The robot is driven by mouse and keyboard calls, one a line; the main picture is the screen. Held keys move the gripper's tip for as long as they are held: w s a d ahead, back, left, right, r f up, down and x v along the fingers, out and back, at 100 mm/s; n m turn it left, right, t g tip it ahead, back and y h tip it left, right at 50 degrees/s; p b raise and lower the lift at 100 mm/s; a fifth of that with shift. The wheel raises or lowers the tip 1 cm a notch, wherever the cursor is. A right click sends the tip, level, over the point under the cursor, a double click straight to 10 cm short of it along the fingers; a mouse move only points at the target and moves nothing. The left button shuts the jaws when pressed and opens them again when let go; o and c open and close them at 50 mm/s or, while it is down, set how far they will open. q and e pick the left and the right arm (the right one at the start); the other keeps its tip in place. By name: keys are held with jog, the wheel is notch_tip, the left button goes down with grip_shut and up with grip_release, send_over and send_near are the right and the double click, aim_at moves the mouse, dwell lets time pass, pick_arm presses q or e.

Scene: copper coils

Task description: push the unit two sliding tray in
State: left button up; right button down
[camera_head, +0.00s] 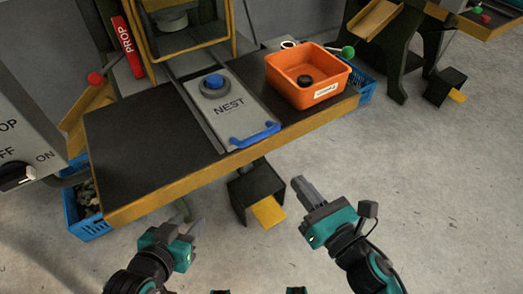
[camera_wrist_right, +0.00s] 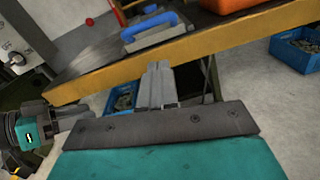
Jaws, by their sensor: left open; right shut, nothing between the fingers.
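The sliding tray (camera_head: 238,122) is a grey plate marked NEST with a blue round nest (camera_head: 214,86) on it and a blue handle (camera_head: 255,134) at its front end. It lies on the dark bench top, and its handle end is close to the yellow front edge. The handle also shows in the right wrist view (camera_wrist_right: 150,25). My right gripper (camera_head: 297,182) is shut and empty, in front of and below the bench edge, apart from the handle. My left gripper (camera_head: 187,224) is open and empty, in front of the bench further left.
A red PROP bar (camera_head: 127,46) stands at the back left. A black pedal box (camera_head: 250,194) stands under the bench edge. Blue crates (camera_head: 88,226) sit below. The floor in front is clear.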

jog(key=n, duration=0.2)
send_near(252, 131)
jog(key=shift+y, duration=0.3)
jog(key=x, duration=0.5)
jog(key=shift+w+a+f+p, duration=0.1)
jog(key=shift+w+f+p, duration=0.1)
jog(key=shift+w+p, duration=0.2)
jog(key=b+x, duration=0.1)
jog(key=x, duration=0.2)
jog(key=shift+w+a+f, duration=0.15)
jog(key=shift+w+a, duration=0.05)
jog(key=shift+w, duration=0.05)
jog(key=shift+w+a, duration=0.2)
jog(key=shift+w, duration=0.15)
jog(key=shift+d, duration=0.1)
